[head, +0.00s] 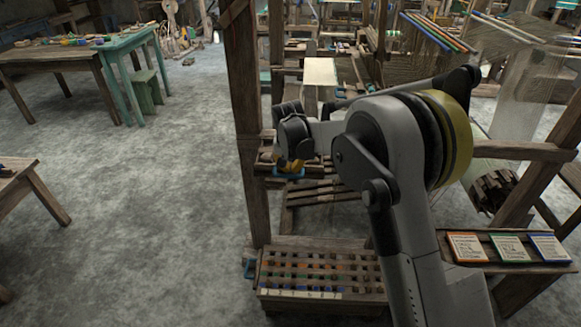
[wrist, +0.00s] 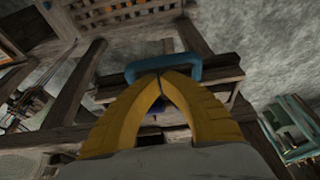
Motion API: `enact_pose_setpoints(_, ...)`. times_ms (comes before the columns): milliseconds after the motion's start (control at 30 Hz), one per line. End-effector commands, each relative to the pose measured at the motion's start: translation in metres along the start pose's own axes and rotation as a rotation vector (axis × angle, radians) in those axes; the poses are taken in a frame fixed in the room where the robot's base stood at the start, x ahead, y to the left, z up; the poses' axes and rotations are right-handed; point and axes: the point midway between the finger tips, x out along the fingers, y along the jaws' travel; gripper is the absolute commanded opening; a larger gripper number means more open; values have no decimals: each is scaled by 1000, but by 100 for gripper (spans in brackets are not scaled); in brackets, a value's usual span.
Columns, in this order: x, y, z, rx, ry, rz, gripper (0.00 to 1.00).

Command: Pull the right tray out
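My gripper (head: 289,166) has yellow fingers, and in the wrist view its two fingertips (wrist: 160,76) meet, with nothing visible clamped between them. A blue U-shaped handle (wrist: 165,67) arches right at the tips. Whether the tips are hooked inside the handle loop, I cannot tell. The handle also shows in the head view (head: 290,175), just under the fingers. It sits at a dark wooden tray (wrist: 220,69) on the loom's side frame. My gripper and wrist hide much of this tray in the head view.
A loom post (head: 247,120) stands close left of my gripper. Below is a slotted wooden box (head: 315,272), with another blue handle (head: 249,268) at its left. A shelf with coloured cards (head: 508,248) is at the right. The floor on the left (head: 170,180) is open.

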Motion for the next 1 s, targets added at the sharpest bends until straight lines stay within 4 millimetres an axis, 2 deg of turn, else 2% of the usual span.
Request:
enact_pose_setpoints(167,-2,0,4,-1,0,0,0)
enact_pose_setpoints(400,-20,-1,51,-2,0,-1,0)
enact_pose_setpoints(567,-28,0,73,-1,0,0,0)
enact_pose_setpoints(1000,-29,0,76,0,0,0,0)
